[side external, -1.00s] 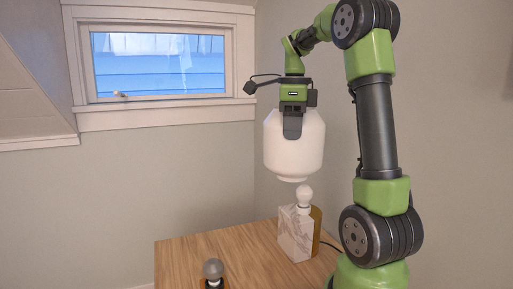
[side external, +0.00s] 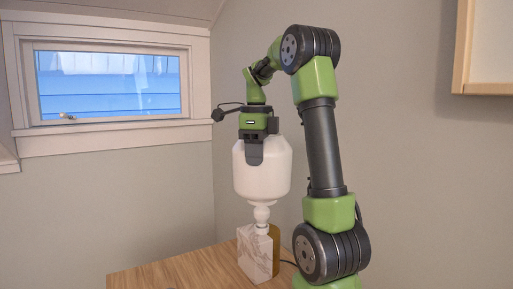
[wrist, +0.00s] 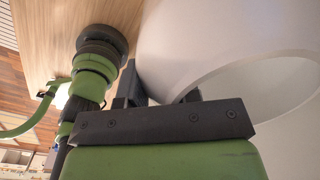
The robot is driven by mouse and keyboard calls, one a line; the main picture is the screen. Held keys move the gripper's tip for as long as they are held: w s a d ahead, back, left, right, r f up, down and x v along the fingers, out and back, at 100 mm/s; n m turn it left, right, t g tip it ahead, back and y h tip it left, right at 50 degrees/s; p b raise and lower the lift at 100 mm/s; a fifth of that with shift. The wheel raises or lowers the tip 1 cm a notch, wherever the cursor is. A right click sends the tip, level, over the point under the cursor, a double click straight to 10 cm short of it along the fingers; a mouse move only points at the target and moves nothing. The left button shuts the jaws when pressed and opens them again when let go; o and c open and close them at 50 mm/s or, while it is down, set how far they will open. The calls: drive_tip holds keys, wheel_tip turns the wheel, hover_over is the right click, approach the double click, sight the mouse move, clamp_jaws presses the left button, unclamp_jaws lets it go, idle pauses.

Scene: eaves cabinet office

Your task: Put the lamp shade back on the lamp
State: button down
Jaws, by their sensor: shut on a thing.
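The white lamp shade (side external: 262,178) is a rounded, bottle-like shape that narrows to a small neck at its lower end. My gripper (side external: 254,157) is shut on its upper wall, with one dark finger showing on the outside. The shade hangs upright over the lamp. The lamp has a white bulb (side external: 261,214) on a marble block base (side external: 254,252) with a gold part behind it. The shade's lower end is right above or touching the bulb; I cannot tell which. In the wrist view the shade (wrist: 210,40) fills the right side, with its open rim showing beside my gripper (wrist: 140,92).
The lamp stands on a wooden table (side external: 190,272), with bare table to its left. A dark cord (side external: 289,262) runs from the lamp to the right. A window (side external: 110,85) is in the wall behind. A wood-edged frame (side external: 461,50) is at the upper right.

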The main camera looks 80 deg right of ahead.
sight(257, 201)
drive_tip(key=shift+f, duration=4.25)
drive_tip(key=c, duration=0.8)
unclamp_jaws()
drive_tip(key=shift+o, duration=0.2)
wheel_tip(257, 201, up, 10)
drive_tip(key=shift+a+f, duration=0.1)
drive_tip(key=shift+a, duration=0.05)
